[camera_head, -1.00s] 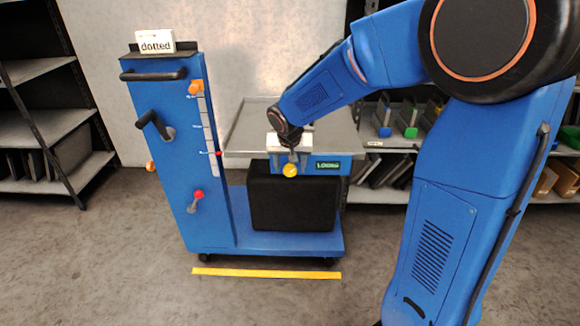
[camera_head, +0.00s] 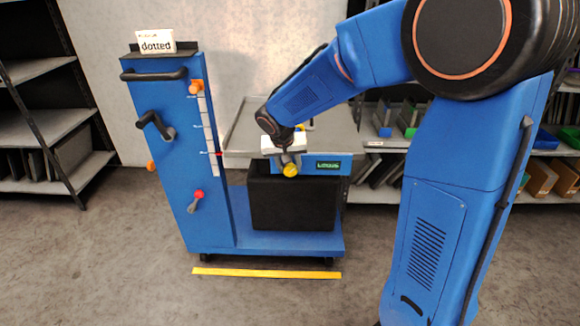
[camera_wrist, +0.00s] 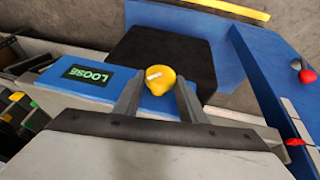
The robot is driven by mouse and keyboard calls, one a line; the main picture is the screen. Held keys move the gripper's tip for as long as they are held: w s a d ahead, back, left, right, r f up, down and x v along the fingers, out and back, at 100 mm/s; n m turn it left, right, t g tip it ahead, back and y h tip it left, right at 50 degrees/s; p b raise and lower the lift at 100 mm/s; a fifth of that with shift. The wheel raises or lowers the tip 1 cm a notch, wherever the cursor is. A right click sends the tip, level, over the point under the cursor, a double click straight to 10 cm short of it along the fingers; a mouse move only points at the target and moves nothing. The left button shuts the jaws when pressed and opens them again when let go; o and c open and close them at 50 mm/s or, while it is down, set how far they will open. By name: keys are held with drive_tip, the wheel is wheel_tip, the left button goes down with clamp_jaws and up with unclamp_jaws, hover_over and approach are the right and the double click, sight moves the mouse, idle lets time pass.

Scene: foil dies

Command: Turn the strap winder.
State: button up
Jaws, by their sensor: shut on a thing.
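The strap winder is a yellow knob (camera_head: 290,170) on the front of a blue panel below the grey tray. It also shows in the wrist view (camera_wrist: 160,80), between the fingers, with a pale mark on its face. My gripper (camera_wrist: 158,92) is shut on this knob. In the head view my gripper (camera_head: 288,160) reaches down to the knob from above. Beside the knob, a small display (camera_head: 328,165) has green text; in the wrist view the display (camera_wrist: 88,75) reads LOOSE.
A blue cart column (camera_head: 175,205) at left carries a black crank (camera_head: 155,124), an orange knob and a red-tipped lever (camera_head: 197,196). A black box (camera_head: 292,203) sits under the tray (camera_head: 240,135). A yellow strip (camera_head: 266,272) marks the floor; open floor lies in front.

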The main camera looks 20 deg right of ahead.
drive_tip(key=h, duration=0.2)
drive_tip(key=a+n+g+h, duration=0.1)
drive_tip(key=shift+w+f+h, duration=0.15)
drive_tip(key=shift+h, duration=0.25)
drive_tip(key=h, duration=0.3)
drive_tip(key=shift+w+a+f+n+g+h, duration=0.1)
drive_tip(key=shift+a+f+n+g+h, duration=0.15)
drive_tip(key=shift+n+g+h, duration=0.15)
drive_tip(key=o, duration=1)
drive_tip(key=v, duration=1.7)
drive_tip(key=shift+a+f, duration=0.2)
drive_tip(key=shift+a, duration=0.2)
